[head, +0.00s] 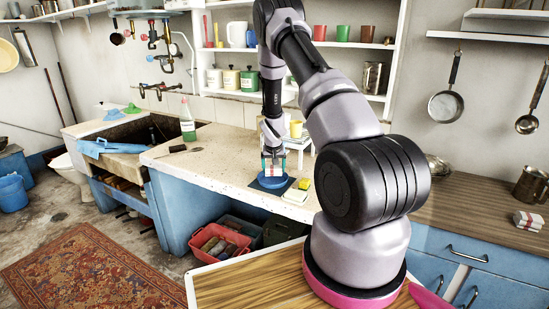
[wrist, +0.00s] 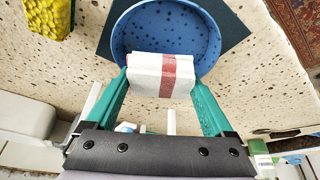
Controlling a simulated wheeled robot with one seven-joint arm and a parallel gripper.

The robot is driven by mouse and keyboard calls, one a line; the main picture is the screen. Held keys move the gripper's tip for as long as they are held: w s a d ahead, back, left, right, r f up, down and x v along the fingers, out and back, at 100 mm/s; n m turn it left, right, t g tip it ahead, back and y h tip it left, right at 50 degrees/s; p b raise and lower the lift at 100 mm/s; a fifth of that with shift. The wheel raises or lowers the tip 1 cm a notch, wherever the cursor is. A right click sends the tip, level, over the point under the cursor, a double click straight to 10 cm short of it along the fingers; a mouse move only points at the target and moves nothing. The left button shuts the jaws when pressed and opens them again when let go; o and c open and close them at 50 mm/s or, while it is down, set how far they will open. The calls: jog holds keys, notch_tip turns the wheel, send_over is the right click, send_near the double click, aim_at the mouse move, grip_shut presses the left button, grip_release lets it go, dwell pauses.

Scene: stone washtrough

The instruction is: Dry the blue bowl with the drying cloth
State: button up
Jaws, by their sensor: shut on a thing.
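The blue bowl (wrist: 207,40) stands on a dark mat (wrist: 232,22) on the pale speckled counter. Its inside is dotted with dark drops in the wrist view. In the head view the bowl (head: 270,181) is at the middle of the counter, under my gripper (head: 273,160). My gripper, with teal fingers in the wrist view (wrist: 160,88), is shut on the drying cloth (wrist: 150,75), a folded white cloth with a red stripe. The cloth is over the near part of the bowl and hides some of it. I cannot tell whether it touches the bowl.
A green bottle (head: 187,118) stands left by the stone trough (head: 115,145). A folded cloth (head: 528,221) lies on the right wooden counter. The counter left of the bowl is mostly clear.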

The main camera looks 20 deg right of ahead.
jog(key=shift+r, duration=2.75)
